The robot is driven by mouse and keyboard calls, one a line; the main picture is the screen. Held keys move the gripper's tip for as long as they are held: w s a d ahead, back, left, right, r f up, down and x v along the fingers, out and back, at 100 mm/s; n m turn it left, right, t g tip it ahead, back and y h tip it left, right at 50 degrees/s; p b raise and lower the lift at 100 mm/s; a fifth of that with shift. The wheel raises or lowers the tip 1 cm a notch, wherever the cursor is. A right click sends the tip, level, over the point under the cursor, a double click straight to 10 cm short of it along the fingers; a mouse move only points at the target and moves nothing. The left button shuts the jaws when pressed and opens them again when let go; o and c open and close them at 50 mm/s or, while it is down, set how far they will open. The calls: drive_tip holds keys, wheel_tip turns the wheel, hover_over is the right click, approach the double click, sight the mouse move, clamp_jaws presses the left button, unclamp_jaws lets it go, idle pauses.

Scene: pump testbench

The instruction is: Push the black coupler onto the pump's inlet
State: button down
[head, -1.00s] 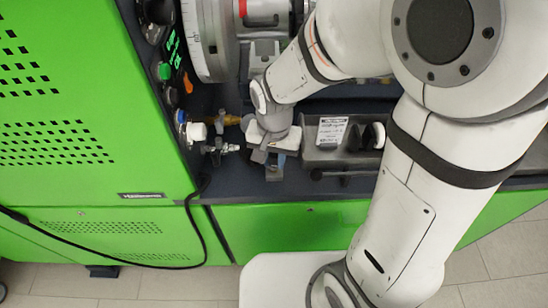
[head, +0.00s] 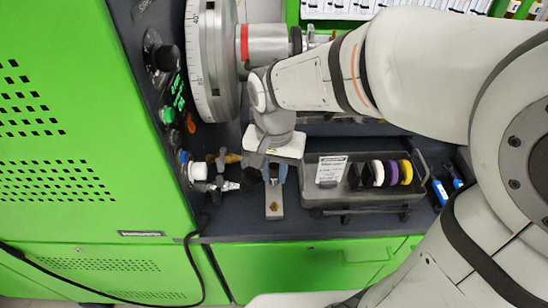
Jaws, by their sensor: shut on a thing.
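My gripper (head: 265,174) points down over the bench, left of the tray, below the white wrist. It is shut on a dark, rounded piece that looks like the black coupler (head: 250,177); the fingers and wrist partly hide it. To its left, on the machine's side, are a brass fitting (head: 229,158) and a silver metal fitting (head: 228,186). A gap shows between the held piece and these fittings. I cannot tell for sure which fitting is the pump's inlet.
A grey tray (head: 430,196) on the right holds black, white, purple and yellow round parts and a label. A large graduated metal wheel (head: 212,60) and the green cabinet (head: 75,130) bound the left side.

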sight(274, 165)
wheel_tip(274, 165, up, 25)
drive_tip(key=p, duration=1.9)
drive_tip(key=w+d, duration=0.5)
drive_tip(key=d, duration=0.3)
drive_tip(key=w+d, duration=0.4)
drive_tip(key=d, duration=0.4)
drive_tip(key=w+f+p, duration=0.1)
drive_tip(key=w, duration=1.2)
drive_tip(key=shift+w+a, duration=0.35)
drive_tip(key=shift+w, duration=0.05)
wheel_tip(274, 165, down, 8)
drive_tip(key=b, duration=0.5)
drive_tip(key=shift+f+b, duration=0.7)
drive_tip(key=shift+f, duration=0.65)
drive_tip(key=c, duration=1.2)
unclamp_jaws()
